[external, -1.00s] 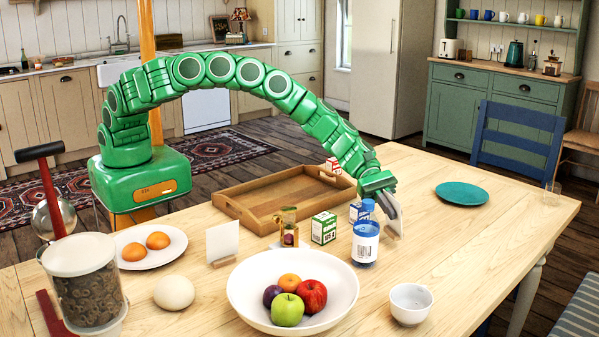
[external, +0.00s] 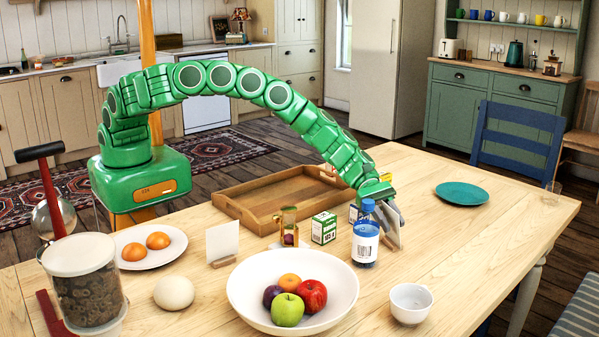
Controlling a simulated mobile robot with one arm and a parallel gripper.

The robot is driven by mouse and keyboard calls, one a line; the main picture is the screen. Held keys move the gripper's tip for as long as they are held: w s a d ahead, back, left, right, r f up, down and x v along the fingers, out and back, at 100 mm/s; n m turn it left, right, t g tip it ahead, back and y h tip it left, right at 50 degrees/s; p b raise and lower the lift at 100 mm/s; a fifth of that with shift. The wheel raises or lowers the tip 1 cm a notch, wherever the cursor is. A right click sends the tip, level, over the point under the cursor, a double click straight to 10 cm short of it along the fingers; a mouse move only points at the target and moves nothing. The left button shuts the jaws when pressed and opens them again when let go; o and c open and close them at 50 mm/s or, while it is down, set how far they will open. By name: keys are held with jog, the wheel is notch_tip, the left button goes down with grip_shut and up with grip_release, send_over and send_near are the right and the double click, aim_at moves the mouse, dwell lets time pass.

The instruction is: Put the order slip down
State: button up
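My gripper (external: 394,222) is low over the right half of the table, just right of and behind the blue-capped bottle (external: 366,245). A pale, flat piece (external: 394,241) shows at its grey fingers, close to the tabletop. I cannot tell whether it is a slip, a holder or part of the fingers, nor whether the fingers are shut on it. A blank-looking white card (external: 222,242) stands upright in a small wooden holder (external: 222,262) left of centre, well away from my gripper. I cannot tell which of these is the order slip.
A green-and-white box (external: 324,228), a small wooden-framed glass item (external: 289,227) and a wooden tray (external: 240,212) stand left of the bottle. A fruit bowl (external: 245,297) and a small white bowl (external: 411,303) are in front. Table right of my gripper is clear up to the teal plate (external: 462,193).

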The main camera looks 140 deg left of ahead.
jog(key=shift+r, duration=0.1)
jog(key=shift+v, duration=0.8)
jog(key=v, duration=1)
jog(key=shift+s+a+r, duration=0.1)
